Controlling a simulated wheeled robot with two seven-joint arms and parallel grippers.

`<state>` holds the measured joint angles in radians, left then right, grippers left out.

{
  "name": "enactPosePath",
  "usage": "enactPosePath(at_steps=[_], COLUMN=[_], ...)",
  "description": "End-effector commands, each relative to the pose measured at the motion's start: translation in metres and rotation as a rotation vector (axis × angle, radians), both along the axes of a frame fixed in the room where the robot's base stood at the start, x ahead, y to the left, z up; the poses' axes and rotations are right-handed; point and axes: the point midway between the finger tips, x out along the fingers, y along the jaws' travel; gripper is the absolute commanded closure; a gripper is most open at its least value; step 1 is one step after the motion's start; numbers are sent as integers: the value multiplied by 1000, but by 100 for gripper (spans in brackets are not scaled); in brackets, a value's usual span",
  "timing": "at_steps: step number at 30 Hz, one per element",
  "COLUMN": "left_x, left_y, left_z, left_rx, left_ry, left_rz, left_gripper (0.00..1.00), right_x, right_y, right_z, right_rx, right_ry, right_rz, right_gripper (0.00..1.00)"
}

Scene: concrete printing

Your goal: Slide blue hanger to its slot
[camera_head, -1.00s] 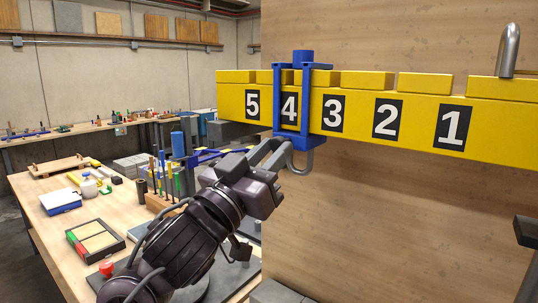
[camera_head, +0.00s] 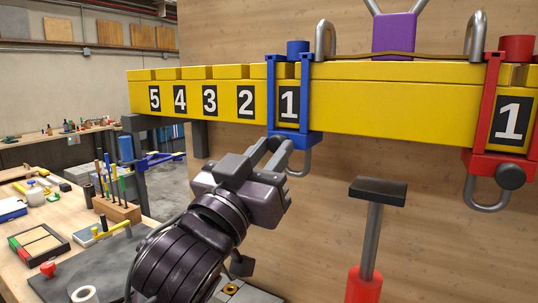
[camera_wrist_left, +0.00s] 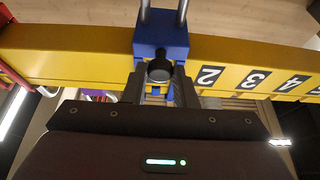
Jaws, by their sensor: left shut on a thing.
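The blue hanger (camera_head: 287,105) straddles the yellow beam (camera_head: 396,99) at the number 1 on the beam's left part. Its frame surrounds the black 1 plate, and a grey hook hangs below it. My left gripper (camera_head: 276,152) is shut on the hanger's lower part, just under the beam. In the left wrist view the fingers (camera_wrist_left: 159,88) close around a black knob below the blue block (camera_wrist_left: 160,43). The numbers 2 to 5 run leftward along the beam, with raised yellow blocks and gaps on top. My right gripper is not in view.
A red hanger (camera_head: 493,128) sits at another 1 on the right. A purple block (camera_head: 394,35) and grey hooks stand above the beam. A red-handled tool (camera_head: 365,285) with a black head stands below. A workbench (camera_head: 130,240) with tools is at left.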

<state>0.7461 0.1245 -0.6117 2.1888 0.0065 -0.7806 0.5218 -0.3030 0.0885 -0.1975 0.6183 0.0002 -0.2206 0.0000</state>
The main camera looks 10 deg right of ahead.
Motion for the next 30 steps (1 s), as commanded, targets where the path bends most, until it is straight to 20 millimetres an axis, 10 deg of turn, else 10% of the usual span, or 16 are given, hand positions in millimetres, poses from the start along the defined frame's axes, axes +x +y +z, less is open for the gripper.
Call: enactPosePath(at_steps=[11, 12, 16, 30], left_x=[-3, -3, -3, -20], left_y=[-4, -4, -3, 10], left_z=[-1, -1, -1, -13], left_rx=[6, 6, 4, 0], left_ry=[-3, -3, -3, -4], left_rz=[-10, -10, -9, -8], left_gripper=[100, 70, 54, 54], right_x=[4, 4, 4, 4], right_y=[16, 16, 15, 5], right_z=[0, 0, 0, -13], right_rx=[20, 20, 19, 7], right_ry=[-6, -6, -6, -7], right_rz=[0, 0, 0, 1], right_gripper=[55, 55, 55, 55])
